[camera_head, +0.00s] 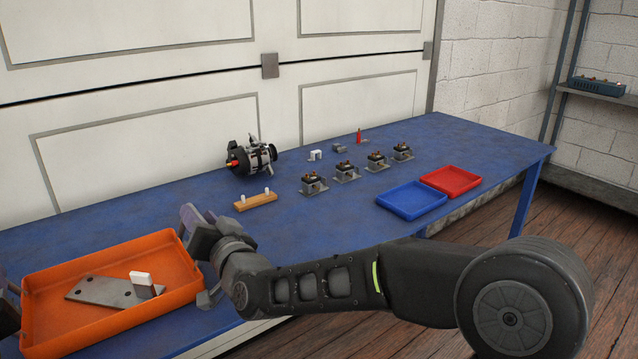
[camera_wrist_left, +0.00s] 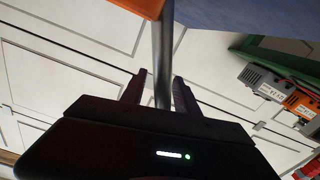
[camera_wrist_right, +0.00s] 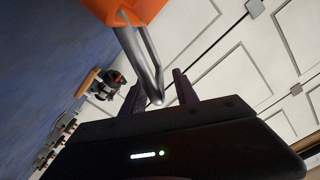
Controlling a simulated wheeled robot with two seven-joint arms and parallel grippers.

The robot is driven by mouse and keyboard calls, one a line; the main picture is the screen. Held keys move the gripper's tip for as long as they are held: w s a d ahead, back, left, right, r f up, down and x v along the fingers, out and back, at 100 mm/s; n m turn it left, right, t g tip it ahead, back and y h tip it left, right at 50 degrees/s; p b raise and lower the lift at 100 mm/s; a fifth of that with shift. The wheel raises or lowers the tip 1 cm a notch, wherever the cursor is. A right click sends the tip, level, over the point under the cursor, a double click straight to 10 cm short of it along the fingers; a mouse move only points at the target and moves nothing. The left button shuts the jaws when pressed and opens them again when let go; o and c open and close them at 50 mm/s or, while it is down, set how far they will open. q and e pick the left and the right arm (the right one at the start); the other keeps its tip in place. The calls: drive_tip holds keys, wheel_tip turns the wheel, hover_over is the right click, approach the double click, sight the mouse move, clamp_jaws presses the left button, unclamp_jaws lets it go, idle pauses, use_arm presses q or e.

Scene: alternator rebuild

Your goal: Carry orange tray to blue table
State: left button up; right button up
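The orange tray (camera_head: 113,254) is at the left end of the blue table (camera_head: 302,235), level, over its surface; I cannot tell if it fully rests there. A grey metal plate (camera_head: 100,291) and a white block (camera_head: 141,279) lie in it. My right gripper (camera_head: 198,218) is at the tray's right side. In the right wrist view its fingers (camera_wrist_right: 160,88) stand apart around the grey handle (camera_wrist_right: 146,60), with a gap showing. In the left wrist view my left gripper's fingers (camera_wrist_left: 160,90) stand apart either side of the other handle (camera_wrist_left: 163,45). The head view mostly cuts off the left gripper.
An alternator (camera_head: 250,158), a wooden block with pegs (camera_head: 255,201) and several small assemblies (camera_head: 345,171) stand farther along the table. A blue tray (camera_head: 411,200) and a red tray (camera_head: 450,180) are at the right. White panels rise behind.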

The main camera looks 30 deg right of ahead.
use_arm(q)
drive_tip(key=s, duration=0.7)
drive_tip(key=shift+s+d, duration=0.2)
drive_tip(key=shift+s, duration=0.05)
use_arm(e)
drive_tip(key=shift+s, duration=0.1)
drive_tip(key=s, duration=0.7)
drive_tip(key=shift+s+d, duration=0.15)
drive_tip(key=shift+d, duration=0.05)
idle(0.4)
